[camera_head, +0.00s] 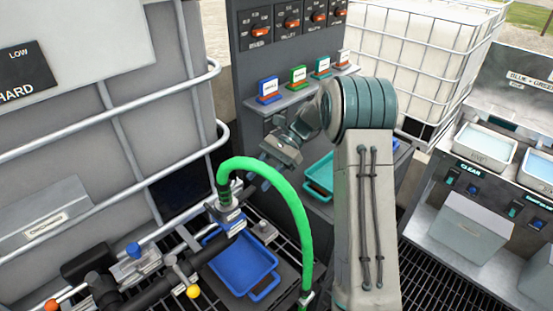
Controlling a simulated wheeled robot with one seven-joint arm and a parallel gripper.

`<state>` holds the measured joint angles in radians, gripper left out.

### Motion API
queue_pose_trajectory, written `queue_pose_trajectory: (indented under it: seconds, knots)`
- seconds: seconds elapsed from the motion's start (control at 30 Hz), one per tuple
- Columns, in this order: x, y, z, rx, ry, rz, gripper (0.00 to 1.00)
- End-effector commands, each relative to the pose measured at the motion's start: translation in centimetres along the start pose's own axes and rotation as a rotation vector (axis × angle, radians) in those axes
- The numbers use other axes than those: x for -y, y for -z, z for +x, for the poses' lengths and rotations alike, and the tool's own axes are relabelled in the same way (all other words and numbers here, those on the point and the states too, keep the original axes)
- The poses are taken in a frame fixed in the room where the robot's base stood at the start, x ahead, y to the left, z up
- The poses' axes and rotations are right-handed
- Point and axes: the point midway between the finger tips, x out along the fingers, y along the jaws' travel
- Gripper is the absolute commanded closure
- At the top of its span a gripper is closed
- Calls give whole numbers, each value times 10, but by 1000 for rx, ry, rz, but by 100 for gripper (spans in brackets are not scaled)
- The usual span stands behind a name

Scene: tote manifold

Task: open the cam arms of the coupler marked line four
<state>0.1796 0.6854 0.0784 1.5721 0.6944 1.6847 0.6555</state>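A metal coupler (229,214) joins the end of a green hose (276,177) to the dark pipework at lower centre. It stands roughly upright. Small metal parts stick out at its sides, but I cannot make out how its cam arms lie. No line number on it is legible. My gripper (262,176) reaches in from the right, just right of the coupler and close behind the hose. The hose hides part of its fingers, so their opening and any contact with the coupler cannot be told.
A blue tray (242,264) lies under the coupler, and a teal tray (319,176) is behind my arm. Dark pipework with a yellow-knobbed handle (193,291) and a blue knob (134,250) is lower left. A caged tank (150,130) stands left; a switch panel (290,22) stands behind.

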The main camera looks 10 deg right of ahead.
Motion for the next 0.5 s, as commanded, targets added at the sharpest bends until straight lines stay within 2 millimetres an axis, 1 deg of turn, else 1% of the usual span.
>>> queue_pose_trajectory:
  seconds: [0.03, 0.2, 0.3, 0.5]
  knots:
    - [0, 3, -12, -2, 4, 0, 60]
    - [0, 2, -47, -1, 3, 0, 60]
    - [0, 2, -62, -1, 2, -1, 60]
    - [0, 1, -80, 0, 1, 1, 60]
